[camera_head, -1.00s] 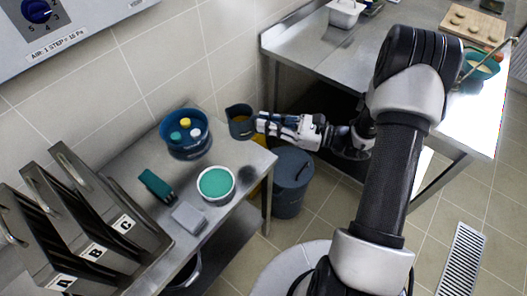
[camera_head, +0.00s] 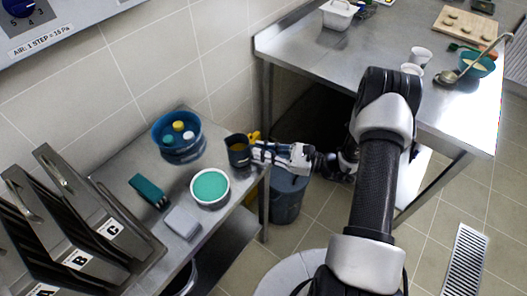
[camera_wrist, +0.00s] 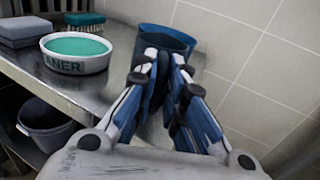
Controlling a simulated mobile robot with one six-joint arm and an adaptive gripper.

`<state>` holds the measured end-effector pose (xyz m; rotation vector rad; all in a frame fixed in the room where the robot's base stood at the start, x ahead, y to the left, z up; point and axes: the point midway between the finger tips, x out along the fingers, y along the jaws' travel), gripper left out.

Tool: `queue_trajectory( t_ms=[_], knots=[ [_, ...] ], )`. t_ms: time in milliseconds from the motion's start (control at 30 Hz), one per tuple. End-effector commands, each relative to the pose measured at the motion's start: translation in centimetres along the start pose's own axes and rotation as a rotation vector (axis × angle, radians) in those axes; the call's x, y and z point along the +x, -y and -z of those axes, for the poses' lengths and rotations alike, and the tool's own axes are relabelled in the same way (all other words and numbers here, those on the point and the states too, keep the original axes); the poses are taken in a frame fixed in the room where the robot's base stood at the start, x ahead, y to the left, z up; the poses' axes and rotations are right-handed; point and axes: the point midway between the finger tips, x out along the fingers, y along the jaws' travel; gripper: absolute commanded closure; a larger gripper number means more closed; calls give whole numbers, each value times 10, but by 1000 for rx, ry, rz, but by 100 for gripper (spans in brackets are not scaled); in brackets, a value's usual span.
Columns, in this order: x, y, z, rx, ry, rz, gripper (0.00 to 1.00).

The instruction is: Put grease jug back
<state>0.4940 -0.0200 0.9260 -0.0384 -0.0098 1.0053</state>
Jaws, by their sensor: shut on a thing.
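A white bowl of green content (camera_head: 210,187) and a blue tub with several capped items (camera_head: 179,141) stand on the left counter (camera_head: 160,212). A grey sponge (camera_head: 182,222) and green brush (camera_head: 148,190) lie nearby. A blue bin (camera_head: 286,199) stands below its right end.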

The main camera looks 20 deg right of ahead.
Motion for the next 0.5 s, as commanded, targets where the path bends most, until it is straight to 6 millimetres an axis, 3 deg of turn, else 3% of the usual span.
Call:
queue_trajectory(
  t_ms=[100,133,400,500],
  knots=[
    [0,0,1,0,2,0,100],
    [0,0,2,0,0,0,88],
    [0,0,1,1,0,0,70],
    [0,0,1,1,0,0,69]
  ],
)
